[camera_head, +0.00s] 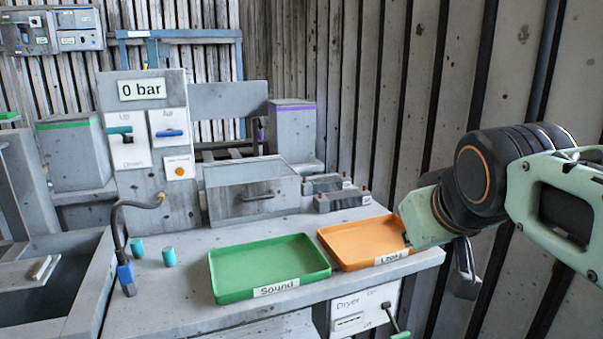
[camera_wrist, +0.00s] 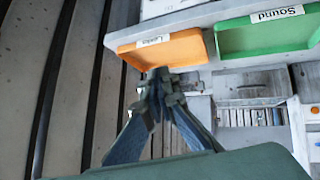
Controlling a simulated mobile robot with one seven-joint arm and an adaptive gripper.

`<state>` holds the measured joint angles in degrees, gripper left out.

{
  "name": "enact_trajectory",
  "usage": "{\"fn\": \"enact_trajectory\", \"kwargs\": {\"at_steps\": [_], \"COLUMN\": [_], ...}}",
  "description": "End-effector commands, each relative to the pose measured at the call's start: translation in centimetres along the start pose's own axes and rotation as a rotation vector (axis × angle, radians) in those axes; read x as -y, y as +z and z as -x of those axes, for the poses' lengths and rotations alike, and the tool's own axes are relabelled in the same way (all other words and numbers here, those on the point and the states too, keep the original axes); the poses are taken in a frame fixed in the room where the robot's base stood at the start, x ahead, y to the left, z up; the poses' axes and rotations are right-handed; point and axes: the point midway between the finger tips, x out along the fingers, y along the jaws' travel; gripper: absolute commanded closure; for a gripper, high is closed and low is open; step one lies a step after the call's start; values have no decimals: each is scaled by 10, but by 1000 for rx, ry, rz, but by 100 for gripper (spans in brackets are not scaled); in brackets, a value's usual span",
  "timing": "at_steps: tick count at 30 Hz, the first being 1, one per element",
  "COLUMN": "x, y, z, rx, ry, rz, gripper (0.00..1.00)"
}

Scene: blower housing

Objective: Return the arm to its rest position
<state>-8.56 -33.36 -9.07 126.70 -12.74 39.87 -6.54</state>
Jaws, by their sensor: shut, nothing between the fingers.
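My gripper (camera_wrist: 162,78) is shut and empty in the wrist view, with its fingertips together in front of the edge of the orange tray. In the head view my arm reaches in from the right, and the grey gripper parts (camera_head: 466,276) hang below its wrist, off the right end of the bench. The orange tray (camera_head: 372,243), with its label partly legible, lies just left of the wrist and shows empty where visible. My wrist covers its right end. The green tray labelled Sound (camera_head: 268,264) lies left of it and looks empty; it also shows in the wrist view (camera_wrist: 262,38).
Two teal cylinders (camera_head: 168,257) and a blue-tipped hose (camera_head: 126,275) are near the left. A dryer panel (camera_head: 362,310) is under the bench. A slatted wall (camera_head: 400,90) rises close behind my arm.

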Motion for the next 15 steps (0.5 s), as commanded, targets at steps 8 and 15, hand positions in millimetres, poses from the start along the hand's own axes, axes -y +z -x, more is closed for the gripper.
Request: {"fn": "enact_trajectory", "kwargs": {"at_steps": [8, 15], "x": [84, 70], "y": [164, 115], "z": [7, 54], "rx": [316, 319], "ry": [-104, -108], "rz": [-222, -223], "gripper": [100, 100]}}
